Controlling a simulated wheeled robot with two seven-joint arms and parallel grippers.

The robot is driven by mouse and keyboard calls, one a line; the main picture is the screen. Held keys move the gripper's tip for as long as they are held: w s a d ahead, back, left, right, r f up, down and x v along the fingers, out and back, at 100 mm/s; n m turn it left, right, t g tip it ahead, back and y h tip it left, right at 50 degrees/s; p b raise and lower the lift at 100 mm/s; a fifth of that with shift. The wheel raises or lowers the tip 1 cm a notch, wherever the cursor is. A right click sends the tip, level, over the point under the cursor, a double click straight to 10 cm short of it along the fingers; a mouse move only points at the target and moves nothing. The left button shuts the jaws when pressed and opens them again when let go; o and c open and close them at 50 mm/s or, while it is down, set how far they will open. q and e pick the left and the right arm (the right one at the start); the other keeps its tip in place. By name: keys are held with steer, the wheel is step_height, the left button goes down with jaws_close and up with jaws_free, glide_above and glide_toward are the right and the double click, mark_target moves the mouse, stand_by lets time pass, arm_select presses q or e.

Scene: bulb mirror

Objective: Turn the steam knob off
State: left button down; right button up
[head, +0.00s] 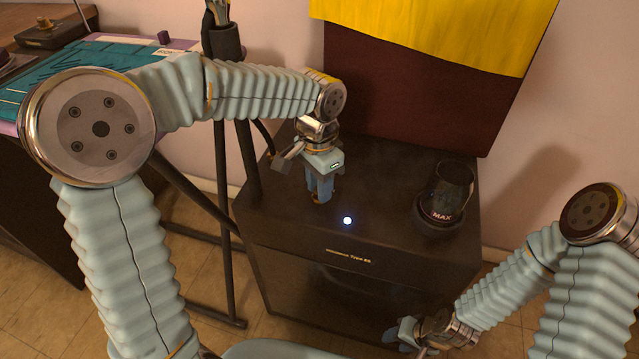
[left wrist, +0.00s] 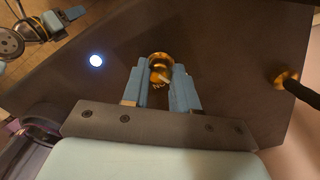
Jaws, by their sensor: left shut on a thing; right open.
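The steam knob (left wrist: 159,62) is a small gold knob on the dark top of the machine (head: 280,225). In the left wrist view it sits between the two blue fingers of my left gripper (left wrist: 160,76), which is shut on it. In the head view my left gripper (head: 319,198) points straight down at the machine's top, and its fingers mostly hide the knob. My right gripper (head: 402,333) is low in front of the machine, open and apart from it; its fingers are small and partly unclear in the head view.
A white light (head: 347,220) glows near the knob. A dark cup marked MAX (head: 450,188) stands on the right of the machine. A gold fitting with a black rod (left wrist: 287,79) is right of the knob in the left wrist view. A dark stand (head: 228,240) is at left.

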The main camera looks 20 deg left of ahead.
arm_select(q)
steer(key=shift+n, duration=0.5)
steer(key=c, duration=0.9)
jaws_free()
steer(key=shift+o, duration=0.2)
step_height(320, 180, up, 14)
steer(key=p, duration=0.1)
steer(key=shift+w+a, duration=0.15)
steer(key=shift+a, duration=0.05)
steer(key=shift+f, duration=0.1)
